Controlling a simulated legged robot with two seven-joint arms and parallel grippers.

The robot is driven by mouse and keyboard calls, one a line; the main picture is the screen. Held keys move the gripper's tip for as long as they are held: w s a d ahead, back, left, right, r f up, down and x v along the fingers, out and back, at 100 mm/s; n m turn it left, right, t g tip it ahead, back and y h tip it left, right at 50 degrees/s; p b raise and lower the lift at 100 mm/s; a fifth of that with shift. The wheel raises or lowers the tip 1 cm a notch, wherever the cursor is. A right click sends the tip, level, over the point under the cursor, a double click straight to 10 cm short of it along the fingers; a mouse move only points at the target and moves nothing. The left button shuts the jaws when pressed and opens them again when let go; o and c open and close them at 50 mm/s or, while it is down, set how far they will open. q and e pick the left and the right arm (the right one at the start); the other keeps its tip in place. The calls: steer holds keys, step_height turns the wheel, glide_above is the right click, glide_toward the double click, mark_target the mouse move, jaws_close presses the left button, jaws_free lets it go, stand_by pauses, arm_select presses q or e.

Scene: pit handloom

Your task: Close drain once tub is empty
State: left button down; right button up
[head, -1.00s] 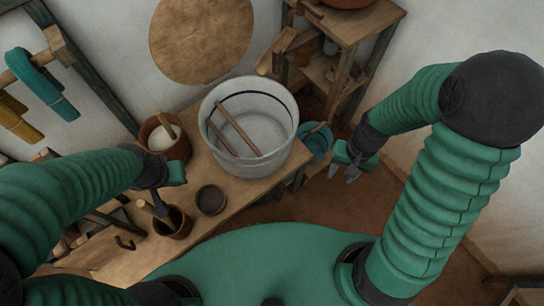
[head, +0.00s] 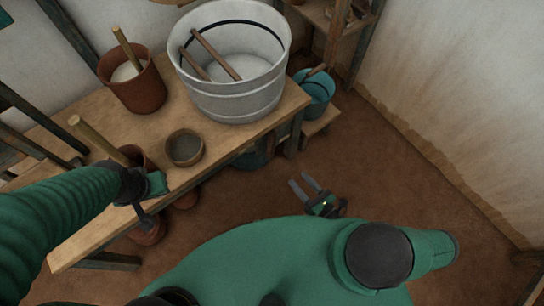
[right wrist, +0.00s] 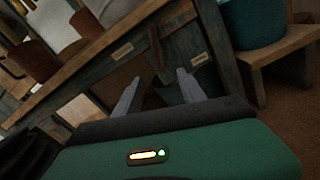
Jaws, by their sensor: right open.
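The large pale tub (head: 235,95) stands on the wooden bench (head: 225,140). Two wooden sticks lie in it; its floor looks whitish, and I cannot tell whether liquid remains. In the right wrist view a dark brown upright piece (right wrist: 156,48), possibly the drain handle, shows at the bench front above a dark teal bucket (right wrist: 180,93). My right gripper (head: 301,180) is open and empty in front of the bench; its fingers also show in the right wrist view (right wrist: 158,78), pointing towards that piece, apart from it. My left gripper (head: 150,200) is over the bench's near end; its jaw state is unclear.
A brown pot (head: 135,92) with a stick and a small bowl (head: 184,148) stand on the bench. A teal bucket (head: 315,92) stands on a low stool (head: 322,122) at the bench's right. The floor (head: 390,170) to the right is clear.

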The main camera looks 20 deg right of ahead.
mark_target(273, 151)
steer(key=b+x, duration=0.3)
steer(key=x, duration=1.3)
steer(key=shift+s+a+b, duration=0.1)
steer(key=shift+b, duration=0.25)
jaws_close()
stand_by(0.3)
